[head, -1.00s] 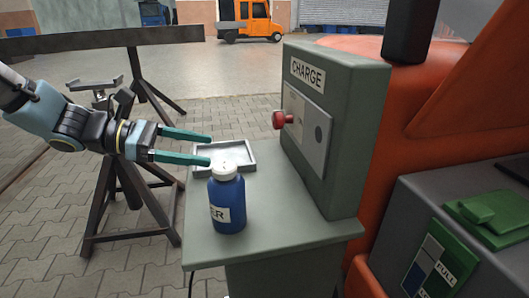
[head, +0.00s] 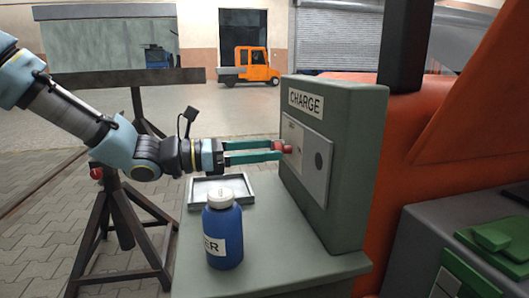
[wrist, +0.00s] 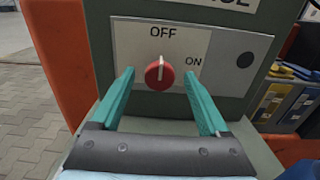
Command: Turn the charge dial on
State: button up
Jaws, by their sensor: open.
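The red charge dial (wrist: 159,73) sits on a pale plate on the green-grey charge box (head: 345,150). Its white mark points up at OFF in the wrist view; ON is printed to the right. In the head view the dial (head: 284,147) is partly hidden by my fingers. My gripper (wrist: 160,82) is open, its two teal fingers either side of the dial with gaps on both sides. In the head view my gripper (head: 280,151) reaches level to the box face. I cannot tell how deep the fingertips reach beside the dial.
A blue bottle with a white cap (head: 222,232) stands on the table (head: 290,268) below my gripper. A shallow grey tray (head: 246,184) lies behind it. A dark round spot (wrist: 245,60) is on the plate's right. A trestle (head: 118,225) stands at left.

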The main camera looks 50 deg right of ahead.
jog(key=shift+s+d, duration=0.15)
jog(key=shift+d, duration=0.05)
grip_shut()
dwell(0.6)
